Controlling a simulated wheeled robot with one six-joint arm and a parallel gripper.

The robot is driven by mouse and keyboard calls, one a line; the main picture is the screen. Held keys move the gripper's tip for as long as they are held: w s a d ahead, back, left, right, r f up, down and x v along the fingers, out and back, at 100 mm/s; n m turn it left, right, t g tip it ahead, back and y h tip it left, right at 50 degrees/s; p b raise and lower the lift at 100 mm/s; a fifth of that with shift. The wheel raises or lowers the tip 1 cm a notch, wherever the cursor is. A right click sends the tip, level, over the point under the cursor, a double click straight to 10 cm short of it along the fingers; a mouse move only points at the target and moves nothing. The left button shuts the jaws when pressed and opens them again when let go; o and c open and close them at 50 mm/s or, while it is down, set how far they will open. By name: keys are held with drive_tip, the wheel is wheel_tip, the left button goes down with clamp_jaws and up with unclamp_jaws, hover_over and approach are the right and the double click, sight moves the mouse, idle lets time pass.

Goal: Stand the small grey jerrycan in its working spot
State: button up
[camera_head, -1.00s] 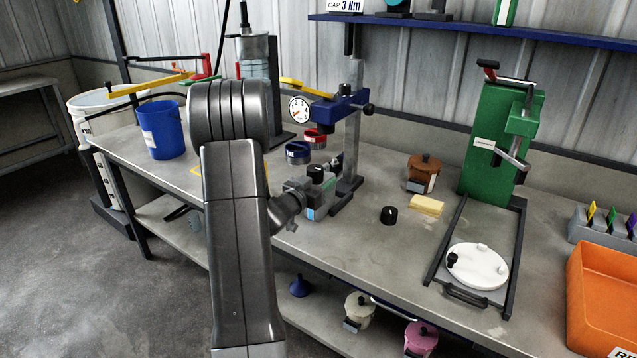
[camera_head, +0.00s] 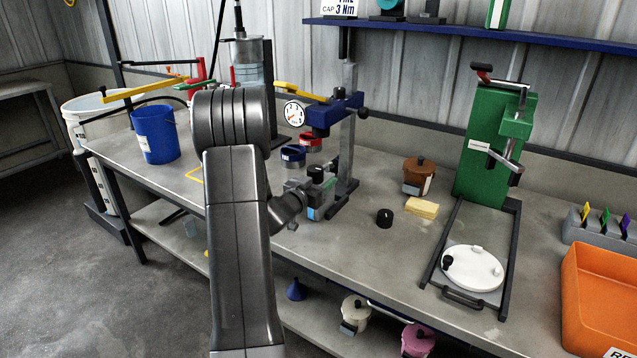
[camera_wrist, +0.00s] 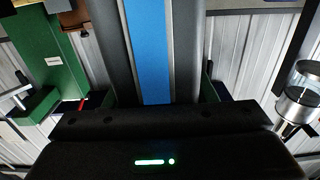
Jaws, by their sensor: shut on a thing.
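My gripper (camera_head: 301,192) is low over the bench, in front of the press stand with the dial. A yellow outline (camera_head: 193,173) on the bench is partly hidden by my arm.
The press stand (camera_head: 349,150) is just behind the jerrycan, with blue (camera_head: 293,156) and red (camera_head: 311,143) tins near it. A black knob (camera_head: 384,218) and yellow sponge (camera_head: 422,208) lie right. A blue bucket (camera_head: 155,135) stands left. The front middle bench is clear.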

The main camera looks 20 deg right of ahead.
drive_tip(key=shift+x, duration=1.4)
drive_tip(key=o, duration=1.4)
drive_tip(key=v, duration=1.4)
drive_tip(key=shift+d+b, duration=0.1)
drive_tip(key=shift+b, duration=0.3)
drive_tip(key=shift+w+d, duration=0.1)
drive_tip(key=p+x, duration=0.1)
drive_tip(key=x, duration=1.1)
drive_tip(key=shift+w+d, duration=0.25)
